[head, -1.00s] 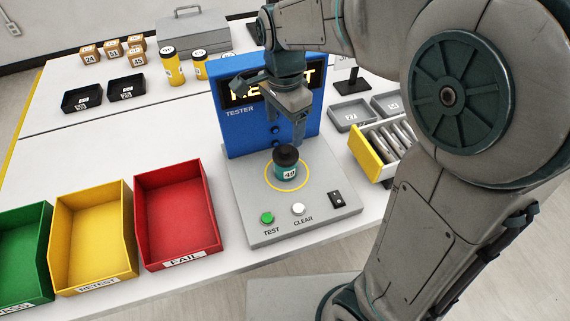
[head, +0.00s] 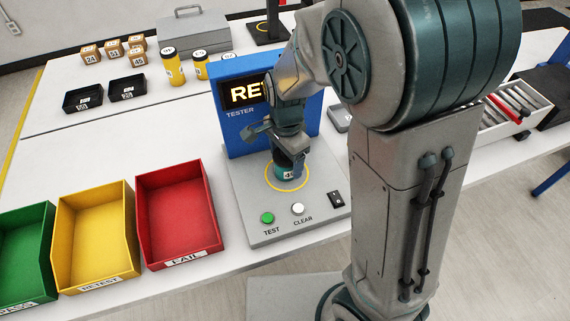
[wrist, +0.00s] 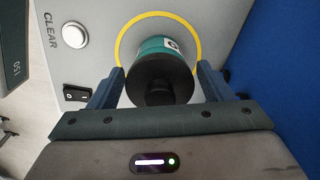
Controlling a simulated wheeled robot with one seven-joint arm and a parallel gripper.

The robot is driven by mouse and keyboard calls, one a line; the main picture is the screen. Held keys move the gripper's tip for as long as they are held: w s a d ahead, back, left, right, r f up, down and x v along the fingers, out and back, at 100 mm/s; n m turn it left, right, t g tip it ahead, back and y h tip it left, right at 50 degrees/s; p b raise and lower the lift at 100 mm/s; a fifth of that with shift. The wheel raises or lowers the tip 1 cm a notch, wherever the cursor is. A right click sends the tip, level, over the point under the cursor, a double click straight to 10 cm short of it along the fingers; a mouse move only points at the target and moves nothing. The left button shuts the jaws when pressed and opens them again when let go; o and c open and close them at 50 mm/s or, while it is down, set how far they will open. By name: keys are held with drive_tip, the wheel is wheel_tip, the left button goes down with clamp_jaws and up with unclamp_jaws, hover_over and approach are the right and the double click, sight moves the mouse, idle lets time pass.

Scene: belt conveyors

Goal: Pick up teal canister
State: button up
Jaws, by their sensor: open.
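The teal canister (head: 289,169) has a black lid and a white label, and stands inside the yellow ring on the grey tester plate (head: 240,207). In the wrist view the canister (wrist: 153,47) shows its black lid towards me. My gripper (wrist: 160,85) is open, with one finger on each side of the lid and small gaps visible. In the head view my gripper (head: 283,160) covers the canister's top. The blue tester (head: 240,134) stands behind it, its lit screen (head: 246,93) partly hidden by my arm and showing "RE".
Red (head: 179,222), yellow (head: 96,233) and green (head: 22,252) bins stand left of the tester. A green TEST button (head: 267,218), a white CLEAR button (head: 298,208) and a black switch (head: 336,199) sit on the plate's front. Yellow canisters (head: 174,68) stand at the back.

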drive_tip(key=shift+c, duration=0.3)
drive_tip(key=c, duration=0.9)
drive_tip(key=shift+r, duration=0.1)
